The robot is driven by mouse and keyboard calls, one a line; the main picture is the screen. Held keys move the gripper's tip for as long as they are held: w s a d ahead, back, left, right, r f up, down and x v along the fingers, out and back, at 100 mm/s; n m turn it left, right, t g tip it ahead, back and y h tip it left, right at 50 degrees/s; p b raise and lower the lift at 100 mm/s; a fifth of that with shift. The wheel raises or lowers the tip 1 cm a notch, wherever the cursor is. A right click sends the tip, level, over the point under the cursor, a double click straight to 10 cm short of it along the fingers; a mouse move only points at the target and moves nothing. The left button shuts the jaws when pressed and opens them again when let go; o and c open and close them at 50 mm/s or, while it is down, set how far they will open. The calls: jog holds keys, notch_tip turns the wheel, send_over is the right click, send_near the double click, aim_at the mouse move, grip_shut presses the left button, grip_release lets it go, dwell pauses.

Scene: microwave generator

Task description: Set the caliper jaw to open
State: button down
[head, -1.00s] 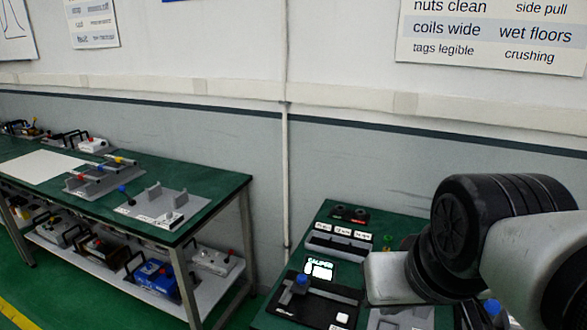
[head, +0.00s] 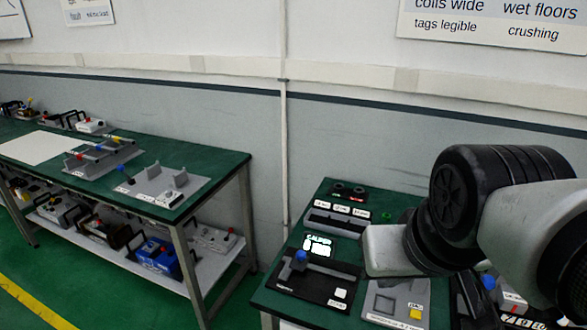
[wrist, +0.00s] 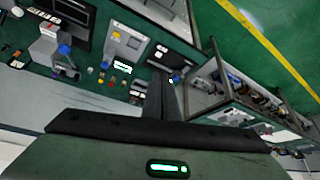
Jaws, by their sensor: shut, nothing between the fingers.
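The caliper (head: 318,285) is a flat black unit on the green right-hand bench, with a pale rail and a blue knob (head: 300,257) near its left end. A bright screen headed CALIPER (head: 318,247) stands behind it; its reading is too small to make out. In the wrist view the black caliper unit (wrist: 165,58) lies beyond my fingers, with its blue knob (wrist: 175,78) close to their tips in the picture. My gripper (wrist: 160,84) is shut and empty, apart from the caliper as far as I can tell. The head view hides my gripper behind my arm.
A grey unit with a yellow button (head: 415,314) stands right of the caliper. A dark rack (head: 335,223) with white labels stands behind. A second green bench (head: 225,165) with fixtures is at left, across a floor gap. The wall is behind.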

jog(key=c, duration=2.1)
grip_release()
jog(key=shift+w, duration=0.15)
jog(key=o, duration=0.6)
jog(key=w+a+f+b, duration=0.1)
jog(key=w+b, duration=0.1)
jog(key=w, duration=0.2)
jog(key=w+a+f+n+b, duration=0.1)
jog(key=w+f+b, duration=0.1)
jog(key=w, duration=0.3)
jog(key=w+a+f+n+b, duration=0.1)
jog(key=w+b, duration=0.3)
jog(key=shift+w+f+g, duration=0.2)
jog(key=shift+f+g, duration=0.1)
jog(key=shift+o, duration=0.2)
jog(key=n+g+y+b, duration=0.1)
jog(key=n+y+b, duration=0.1)
jog(key=b, duration=0.5)
send_near(301, 253)
jog(key=b+x, duration=0.2)
jog(key=x, duration=0.6)
